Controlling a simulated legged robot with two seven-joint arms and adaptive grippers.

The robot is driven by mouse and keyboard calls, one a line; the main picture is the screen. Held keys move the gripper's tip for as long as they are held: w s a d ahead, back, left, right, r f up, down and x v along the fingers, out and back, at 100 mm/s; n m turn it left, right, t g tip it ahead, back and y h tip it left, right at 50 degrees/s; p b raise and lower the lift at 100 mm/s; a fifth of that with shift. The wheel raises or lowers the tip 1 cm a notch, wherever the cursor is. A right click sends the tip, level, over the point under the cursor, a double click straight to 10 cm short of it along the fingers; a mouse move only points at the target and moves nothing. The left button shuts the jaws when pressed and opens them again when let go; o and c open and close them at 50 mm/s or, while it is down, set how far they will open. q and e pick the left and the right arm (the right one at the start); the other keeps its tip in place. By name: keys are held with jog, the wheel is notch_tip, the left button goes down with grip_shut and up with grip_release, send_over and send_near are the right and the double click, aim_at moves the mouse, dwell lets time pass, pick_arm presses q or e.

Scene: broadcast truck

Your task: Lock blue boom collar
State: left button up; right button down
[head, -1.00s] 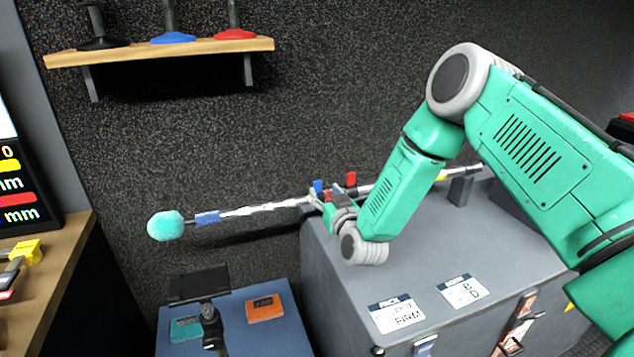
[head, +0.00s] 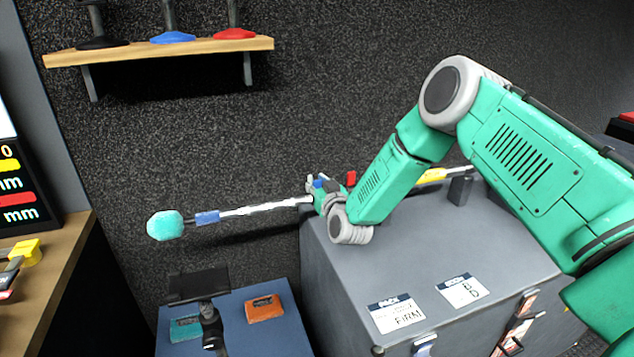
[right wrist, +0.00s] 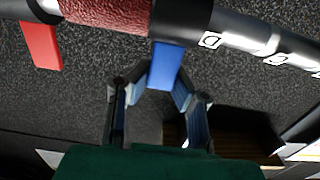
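The boom pole (head: 268,207) runs across the picture with a fuzzy turquoise tip (head: 165,225) at its left end. The blue collar lever (head: 318,183) stands up from the pole beside a red lever (head: 351,178). My right gripper (head: 322,198) is at the pole by the blue lever, partly hidden by its own wrist. In the right wrist view, the blue lever (right wrist: 167,66) points into the gap between the open fingers of my right gripper (right wrist: 162,95); whether they touch it I cannot tell. The red lever (right wrist: 42,44) is left of it. My left gripper is not in view.
The pole passes over a grey case (head: 400,260) with two labels and rests on a dark support (head: 460,190). A blue-topped box (head: 275,335) with a small dark screen stands at lower left. A shelf (head: 160,50) hangs on the dark wall.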

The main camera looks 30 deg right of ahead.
jog(key=shift+w+r+g+y+p, duration=0.2)
jog(key=shift+w+g+y+p, duration=0.1)
jog(key=shift+p, duration=0.3)
jog(key=shift+w+d+f+g, duration=0.1)
jog(key=shift+d+f+g, duration=0.05)
jog(key=shift+g, duration=0.25)
jog(key=c, duration=1.4)
grip_release()
jog(key=shift+o, duration=0.2)
jog(key=v, duration=1.2)
jog(key=shift+f, duration=0.1)
